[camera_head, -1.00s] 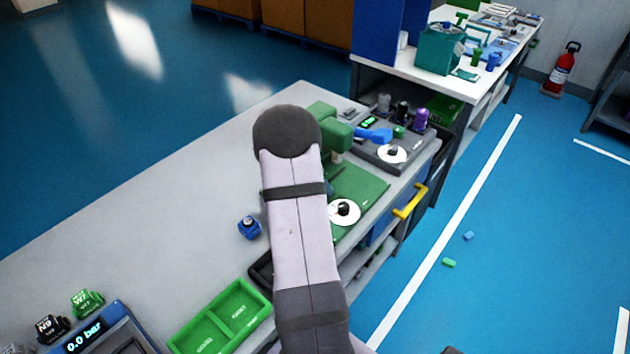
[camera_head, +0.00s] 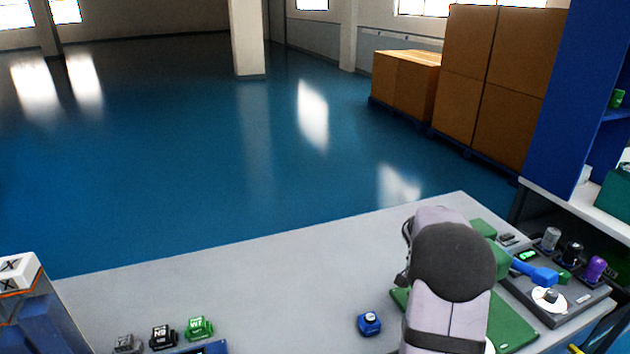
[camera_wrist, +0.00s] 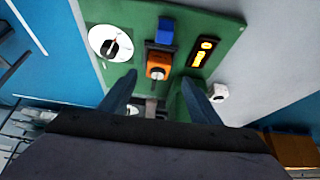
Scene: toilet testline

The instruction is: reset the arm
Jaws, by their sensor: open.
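My arm shows in the head view at the lower right, its dark rounded joint in front of a green board (camera_head: 403,301) on the grey workbench (camera_head: 270,285). The arm hides my gripper there. In the wrist view my gripper (camera_wrist: 158,78) is open, with one finger on each side and nothing seen held. Beyond the fingertips is the green board (camera_wrist: 228,38), which bears an orange part (camera_wrist: 158,66), a blue block (camera_wrist: 165,30), a white dial (camera_wrist: 110,42) and a lit yellow display (camera_wrist: 203,52). The gap between fingertips and board is hard to judge.
A blue button box (camera_head: 369,323) stands left of the arm. A dark panel with a white dial (camera_head: 548,299) and knobs is right of it. Green (camera_head: 199,327) and black (camera_head: 162,336) blocks sit at the front left. The bench's middle is clear.

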